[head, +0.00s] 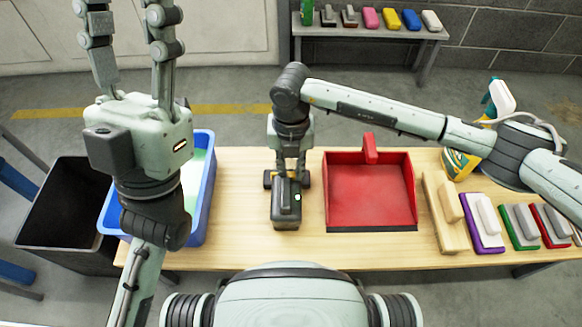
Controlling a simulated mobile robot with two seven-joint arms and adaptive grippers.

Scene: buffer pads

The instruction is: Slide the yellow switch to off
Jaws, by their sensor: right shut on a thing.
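A dark grey box-like device (285,216) sits on the wooden table, left of the red dustpan. A small pale spot shows on its top. I cannot make out a yellow switch on it; it may be hidden or too small. My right gripper (287,181) points down from above, shut on the back part of this device, with a finger on each side. My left gripper (126,12) is raised at the upper left, fingers pointing up and spread apart, with nothing between them.
A red dustpan (370,195), a wooden brush (446,212) and several coloured pads lie to the right. A spray bottle (460,163) stands behind them. A blue tub (205,200) is at the left, beside a black bin (62,215). A shelf (375,33) holds more pads.

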